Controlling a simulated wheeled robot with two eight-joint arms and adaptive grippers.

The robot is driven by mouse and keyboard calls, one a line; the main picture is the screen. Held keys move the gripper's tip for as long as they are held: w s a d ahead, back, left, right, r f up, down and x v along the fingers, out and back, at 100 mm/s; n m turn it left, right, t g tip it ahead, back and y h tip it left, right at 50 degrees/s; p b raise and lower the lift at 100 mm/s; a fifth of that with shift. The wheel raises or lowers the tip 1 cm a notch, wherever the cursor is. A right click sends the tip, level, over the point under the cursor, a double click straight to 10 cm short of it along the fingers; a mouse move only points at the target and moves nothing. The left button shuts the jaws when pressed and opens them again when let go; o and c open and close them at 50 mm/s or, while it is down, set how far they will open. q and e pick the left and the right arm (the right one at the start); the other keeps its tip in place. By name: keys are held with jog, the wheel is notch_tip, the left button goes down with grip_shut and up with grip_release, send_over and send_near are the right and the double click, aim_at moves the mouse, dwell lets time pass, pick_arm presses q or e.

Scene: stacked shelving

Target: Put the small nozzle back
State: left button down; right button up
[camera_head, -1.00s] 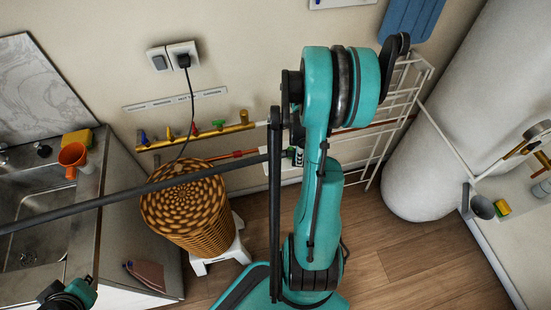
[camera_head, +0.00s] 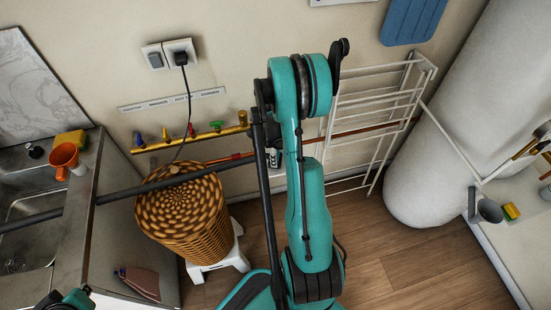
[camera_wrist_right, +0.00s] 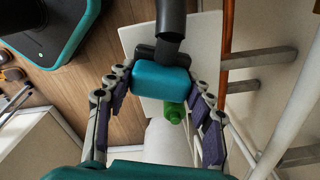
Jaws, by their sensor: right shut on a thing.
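My right gripper (camera_wrist_right: 157,92) shows in the right wrist view, its purple-padded fingers on both sides of a teal block with dark fittings (camera_wrist_right: 162,79). A thick black tube (camera_wrist_right: 171,18) runs up from this piece. I cannot tell whether it is the small nozzle. In the head view my right arm stands in the centre, and its gripper is hidden. My left gripper (camera_head: 72,298) is at the bottom left, cut by the frame edge, and its opening does not show. A brass rail with coloured valves (camera_head: 195,136) is on the wall under a label strip.
A woven basket (camera_head: 183,212) on a white stool stands beside the sink counter (camera_head: 103,225). A white wire rack (camera_head: 372,120) hangs on the wall next to a large white tank (camera_head: 450,110). A long dark rod (camera_head: 150,184) crosses the left side. A green object (camera_wrist_right: 174,112) shows past the block.

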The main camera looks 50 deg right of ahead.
jog(key=shift+f, duration=0.95)
jog(key=shift+r, duration=0.1)
jog(key=o, duration=1.6)
jog(key=shift+c, duration=0.2)
